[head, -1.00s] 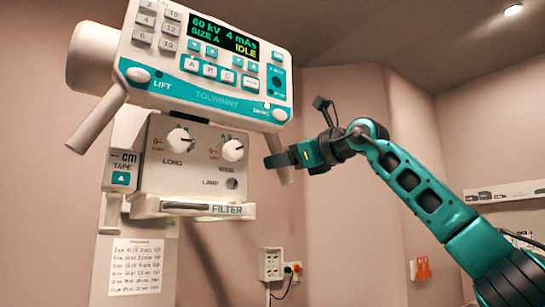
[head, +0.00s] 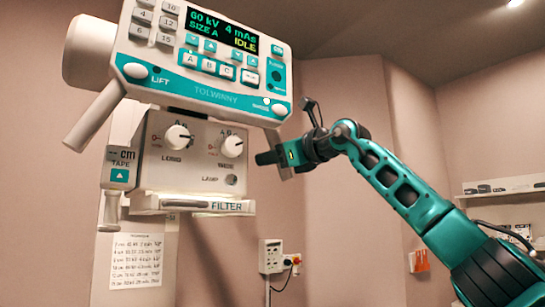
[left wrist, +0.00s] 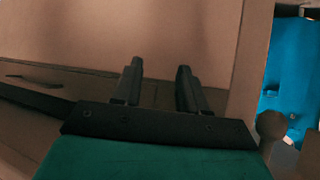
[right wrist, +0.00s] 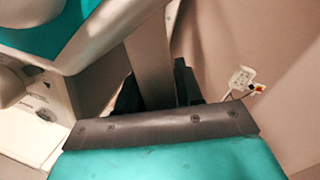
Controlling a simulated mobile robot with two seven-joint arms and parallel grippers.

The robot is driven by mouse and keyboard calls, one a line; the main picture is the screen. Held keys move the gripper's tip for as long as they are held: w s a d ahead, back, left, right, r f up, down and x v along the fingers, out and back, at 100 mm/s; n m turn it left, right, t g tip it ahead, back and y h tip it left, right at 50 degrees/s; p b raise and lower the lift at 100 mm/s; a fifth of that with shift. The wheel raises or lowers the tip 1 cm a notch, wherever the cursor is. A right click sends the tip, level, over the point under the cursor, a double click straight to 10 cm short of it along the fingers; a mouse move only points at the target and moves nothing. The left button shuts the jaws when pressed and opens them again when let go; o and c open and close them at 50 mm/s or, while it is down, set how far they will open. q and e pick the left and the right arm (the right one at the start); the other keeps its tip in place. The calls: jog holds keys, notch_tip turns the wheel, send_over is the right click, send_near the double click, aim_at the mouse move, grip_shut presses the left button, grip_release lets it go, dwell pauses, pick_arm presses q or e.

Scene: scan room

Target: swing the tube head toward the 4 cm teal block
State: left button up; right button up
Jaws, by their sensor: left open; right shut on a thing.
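The tube head has a white and teal control panel (head: 205,92) reading IDLE and fills the upper left of the head view. Its left handle (head: 95,115) slants down. A collimator box (head: 200,150) with two knobs hangs below. My right gripper (head: 268,157) is at the right handle (right wrist: 150,60), which passes between its fingers in the right wrist view; the gripper is shut on it. My left gripper (left wrist: 158,85) is open and empty in the left wrist view. I cannot make out the teal block in any view.
A blue surface (left wrist: 295,80) shows at the right of the left wrist view. A wall outlet (head: 270,256) with a cable is below the right gripper. A chart (head: 137,262) hangs below the head. A shelf (head: 505,187) is on the right wall.

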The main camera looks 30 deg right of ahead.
grip_shut()
jog(key=a+f+m+b, duration=0.1)
jog(key=b, duration=0.1)
jog(key=a+f+m+b, duration=0.1)
jog(key=a+f+b, duration=0.1)
jog(key=shift+s+a+b, duration=0.1)
jog(key=shift+s+b, duration=0.1)
jog(key=shift+b, duration=0.1)
jog(key=o, duration=0.7)
grip_release()
pick_arm(q)
jog(key=shift+h, duration=0.4)
jog(key=d+f+b, duration=0.1)
jog(key=f, duration=0.1)
jog(key=w+d+f+b, duration=0.1)
jog(key=shift+w+d+f+b, duration=0.1)
jog(key=shift+w+f+b, duration=0.1)
jog(key=shift+f+b, duration=0.15)
pick_arm(e)
jog(key=v, duration=1.3)
jog(key=shift+a+f, duration=0.1)
